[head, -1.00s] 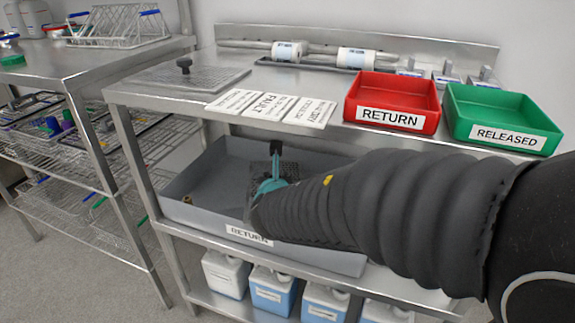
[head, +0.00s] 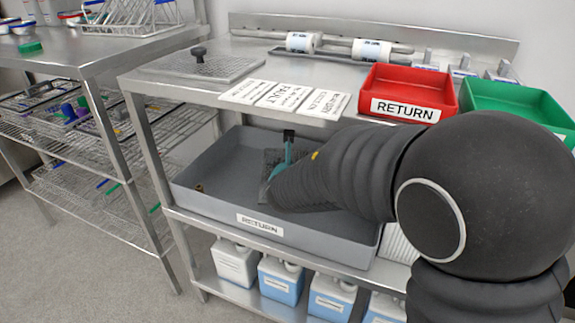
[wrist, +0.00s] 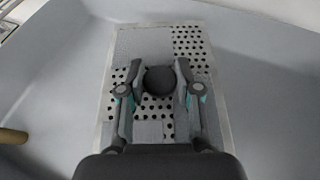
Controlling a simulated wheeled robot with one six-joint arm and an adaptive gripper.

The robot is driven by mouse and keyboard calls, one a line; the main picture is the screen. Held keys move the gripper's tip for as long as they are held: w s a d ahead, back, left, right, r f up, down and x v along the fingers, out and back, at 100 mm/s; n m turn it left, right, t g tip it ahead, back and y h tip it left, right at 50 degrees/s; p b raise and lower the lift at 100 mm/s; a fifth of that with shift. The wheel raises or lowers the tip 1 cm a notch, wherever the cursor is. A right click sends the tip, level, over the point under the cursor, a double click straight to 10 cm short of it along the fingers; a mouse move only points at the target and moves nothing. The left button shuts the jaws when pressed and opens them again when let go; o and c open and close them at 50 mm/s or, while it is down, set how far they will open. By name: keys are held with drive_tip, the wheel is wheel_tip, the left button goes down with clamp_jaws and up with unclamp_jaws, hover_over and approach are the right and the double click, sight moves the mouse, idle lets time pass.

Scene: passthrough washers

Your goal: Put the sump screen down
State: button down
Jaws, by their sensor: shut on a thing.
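The sump screen, a grey perforated plate with a round black knob, is inside the grey tub (head: 200,170) labelled RETURN. The screen (head: 269,160) is partly hidden by my arm in the head view. In the wrist view the screen (wrist: 190,45) lies below my gripper (wrist: 159,80), whose two fingers are shut on the knob, one on each side. Some holes are open and some areas look covered. I cannot tell whether the screen touches the tub floor.
A brass-coloured fitting (head: 198,189) lies in the tub's left part; the tub floor around it is clear. A similar knobbed plate (head: 215,68) lies on the bench top by white cards (head: 285,97). Red (head: 405,92) and green (head: 515,105) trays stand right.

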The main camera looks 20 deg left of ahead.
drive_tip(key=shift+f+b, duration=0.55)
drive_tip(key=shift+b, duration=0.3)
drive_tip(key=c, duration=0.8)
unclamp_jaws()
drive_tip(key=shift+r, duration=0.1)
drive_tip(key=shift+r+p, duration=0.6)
drive_tip(key=shift+p, duration=0.3)
drive_tip(key=v, duration=1.2)
drive_tip(key=shift+f, duration=0.1)
